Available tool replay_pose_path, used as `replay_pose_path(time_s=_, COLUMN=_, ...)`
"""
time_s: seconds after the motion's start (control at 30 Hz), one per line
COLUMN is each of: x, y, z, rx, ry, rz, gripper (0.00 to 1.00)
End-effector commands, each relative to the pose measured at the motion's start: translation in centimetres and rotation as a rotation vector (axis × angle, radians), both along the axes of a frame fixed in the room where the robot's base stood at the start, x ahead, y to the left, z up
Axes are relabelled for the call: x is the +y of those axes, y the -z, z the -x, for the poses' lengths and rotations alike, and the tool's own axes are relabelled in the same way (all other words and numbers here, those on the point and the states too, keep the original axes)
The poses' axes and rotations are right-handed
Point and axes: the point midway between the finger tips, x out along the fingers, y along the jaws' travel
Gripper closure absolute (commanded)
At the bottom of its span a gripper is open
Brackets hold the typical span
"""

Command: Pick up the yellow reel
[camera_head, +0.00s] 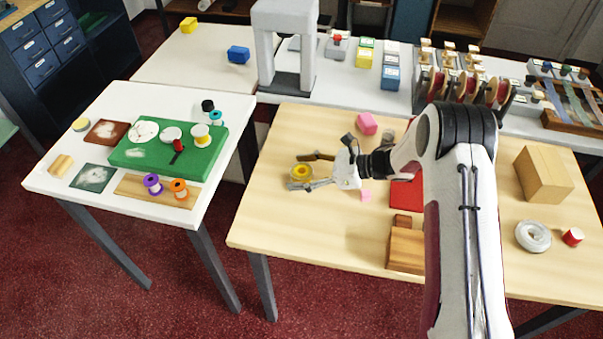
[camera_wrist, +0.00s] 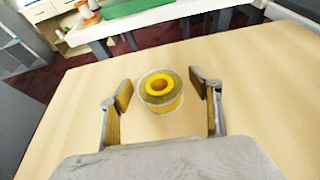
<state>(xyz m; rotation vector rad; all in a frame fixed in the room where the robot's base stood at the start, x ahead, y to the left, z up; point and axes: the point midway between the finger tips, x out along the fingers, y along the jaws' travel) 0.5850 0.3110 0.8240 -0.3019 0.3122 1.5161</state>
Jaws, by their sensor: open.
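The yellow reel (camera_wrist: 160,91) stands upright on the light wooden table, with its round top and centre hole facing up in the wrist view. In the head view the yellow reel (camera_head: 301,173) is near the left part of that table. My gripper (camera_wrist: 160,85) is open, with one finger on each side of the reel. A gap shows between the reel and each finger in the wrist view. In the head view my gripper (camera_head: 306,171) reaches in from the right, with its fingers at the reel. Nothing is held.
The wooden table (camera_head: 290,225) is clear in front of the reel. A white table (camera_head: 50,183) with a green board (camera_head: 195,160) and several spools stands left.

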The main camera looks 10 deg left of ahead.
Motion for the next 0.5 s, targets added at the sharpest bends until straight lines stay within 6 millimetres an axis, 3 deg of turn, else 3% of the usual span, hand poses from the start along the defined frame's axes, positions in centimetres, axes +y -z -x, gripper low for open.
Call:
replay_pose_path(time_s=0.23, x=-0.01, y=-0.03, z=0.0, rx=0.0, ry=0.0, rz=0.0, gripper=0.39)
replay_pose_path(time_s=0.37, x=-0.01, y=-0.03, z=0.01, rx=0.0, ry=0.0, rz=0.0, gripper=0.73)
replay_pose_path(time_s=0.4, x=-0.01, y=-0.03, z=0.0, rx=0.0, ry=0.0, rz=0.0, gripper=0.77)
replay_pose_path(time_s=0.5, x=-0.01, y=-0.04, z=0.0, rx=0.0, ry=0.0, rz=-0.001, gripper=0.77)
